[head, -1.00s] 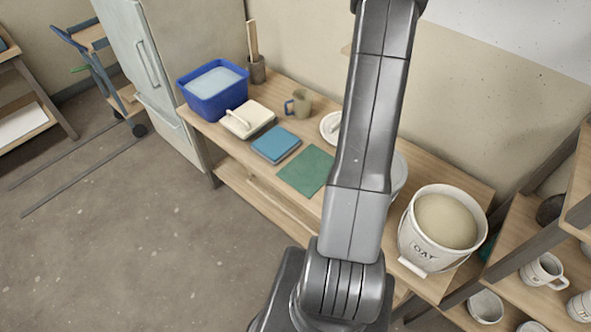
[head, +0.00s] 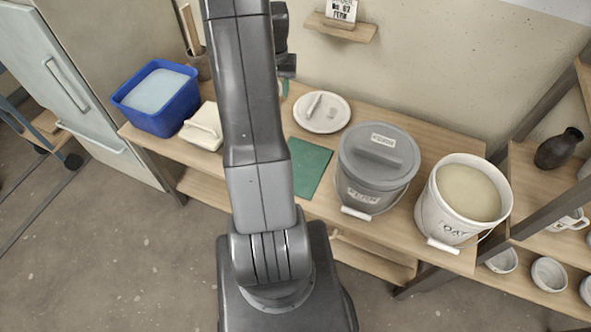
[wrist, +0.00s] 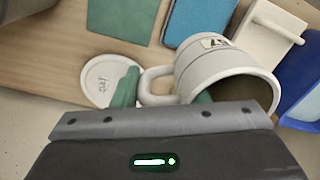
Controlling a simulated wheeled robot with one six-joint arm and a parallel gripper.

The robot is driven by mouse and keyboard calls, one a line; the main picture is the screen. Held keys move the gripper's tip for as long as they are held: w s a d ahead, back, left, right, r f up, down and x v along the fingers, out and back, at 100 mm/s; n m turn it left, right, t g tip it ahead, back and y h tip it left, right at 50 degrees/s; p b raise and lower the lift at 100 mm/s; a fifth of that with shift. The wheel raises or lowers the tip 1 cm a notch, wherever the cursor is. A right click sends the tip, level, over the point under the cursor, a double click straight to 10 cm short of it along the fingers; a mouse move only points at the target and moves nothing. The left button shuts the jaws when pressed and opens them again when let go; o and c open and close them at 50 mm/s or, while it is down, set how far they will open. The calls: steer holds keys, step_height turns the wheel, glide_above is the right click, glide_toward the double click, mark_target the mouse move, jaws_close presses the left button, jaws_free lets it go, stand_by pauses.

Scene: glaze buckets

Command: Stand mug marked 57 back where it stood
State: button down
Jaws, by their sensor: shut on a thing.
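A white mug (wrist: 222,68) with a dark-edged number label fills the middle right of the wrist view. The digits are small and turned, and I cannot read them surely. My gripper (wrist: 165,95) is shut on its handle, with a green finger on either side. The mug is tilted, its opening toward the lower right of that view. Worktop shows around it; I cannot tell its height above the wood. In the head view my arm hides the mug and most of the gripper. A white plate (head: 321,112) lies on the worktop (head: 455,140), near the wall.
A green mat (head: 311,168) lies in front of the plate. A grey lidded bucket (head: 375,165) and a white open bucket (head: 440,212) stand to the right. A blue cloth (wrist: 198,22) shows near the mug.

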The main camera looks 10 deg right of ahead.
steer(key=s+d+f+m+b, duration=0.4)
steer(key=s+d+m+b, duration=0.1)
steer(key=s+d+b, duration=0.6)
glide_above(314, 171)
step_height(314, 171, down, 18)
steer(key=shift+b, duration=0.3)
steer(key=shift+f, duration=0.15)
steer(key=c, duration=1.3)
jaws_free()
steer(key=shift+f, duration=0.1)
steer(key=o, duration=0.4)
steer(key=shift+o, duration=0.2)
